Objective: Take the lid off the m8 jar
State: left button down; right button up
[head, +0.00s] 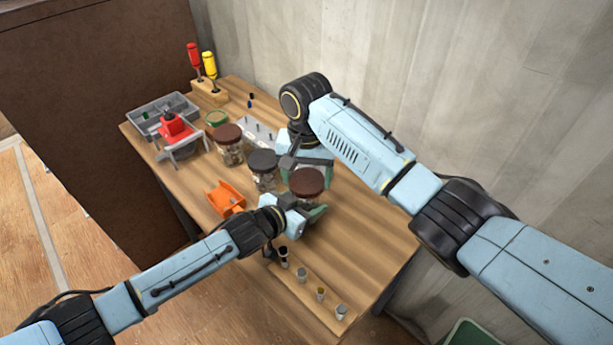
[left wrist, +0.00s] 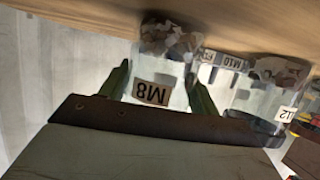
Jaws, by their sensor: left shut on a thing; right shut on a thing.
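The m8 jar stands upright on the bench under a brown lid (head: 306,184). In the left wrist view the picture is upside down, and the jar's M8 label (left wrist: 152,93) shows between two green fingertips. My left gripper (head: 306,213) is shut around the jar's glass body from the near side. My right gripper (head: 308,175) reaches down from the far side at lid height, with green fingertips by the brown lid; it appears shut on the lid. The lid looks seated on the jar; the palm hides it in the left wrist view.
A dark-lidded jar (head: 262,161) stands close beside, and another brown-lidded jar (head: 227,132) farther left. An orange holder (head: 225,198) lies near the front edge. A wooden strip (head: 322,306) with small cups is at the near side. A grey bin (head: 150,107) sits far left.

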aim_at(306, 180)
pick_arm(q)
jog(key=shift+f, duration=0.1)
pick_arm(e)
notch_tip(306, 180, up, 4)
jog(key=shift+s+a+f, duration=0.1)
jog(key=shift+a+f, duration=0.05)
jog(key=shift+f, duration=0.1)
pick_arm(q)
jog(key=shift+c, duration=1.4)
grip_release()
